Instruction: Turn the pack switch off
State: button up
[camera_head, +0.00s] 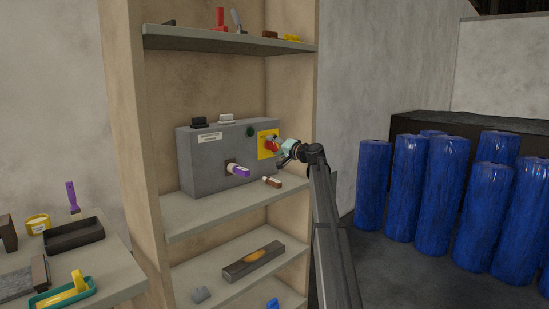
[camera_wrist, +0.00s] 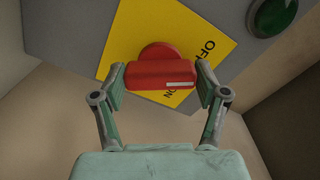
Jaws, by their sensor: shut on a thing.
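The pack switch is a red rotary handle (camera_wrist: 160,76) on a yellow plate (camera_wrist: 195,30), set on the front of a grey box (camera_head: 215,165) on the shelf. In the head view the red handle (camera_head: 271,145) sits at the box's right side. In the wrist view the plate reads OFF at upper right and ON below, partly hidden by the handle. A white mark shows at the handle's right end. My gripper (camera_wrist: 160,82) is shut on the handle, one finger at each end. In the head view my gripper (camera_head: 281,147) reaches the handle from the right.
A green button (camera_wrist: 274,15) is beside the plate. A purple-and-white item (camera_head: 238,170) sticks out from the box front, and a small brown bottle (camera_head: 272,182) lies on the shelf (camera_head: 215,208). An upper shelf (camera_head: 225,40) is above. Blue rolls (camera_head: 440,195) stand at right.

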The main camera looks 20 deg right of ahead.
jog(key=shift+w+n+b, duration=0.15)
jog(key=shift+n+b, duration=1.05)
jog(key=shift+b, duration=0.15)
jog(key=shift+r, duration=0.1)
jog(key=o, duration=1.2)
jog(key=shift+c, duration=0.2)
jog(key=shift+s+d, duration=0.15)
jog(key=shift+s, duration=0.45)
jog(key=v, duration=1)
jog(key=shift+s+d, duration=0.15)
jog(key=shift+s, duration=0.25)
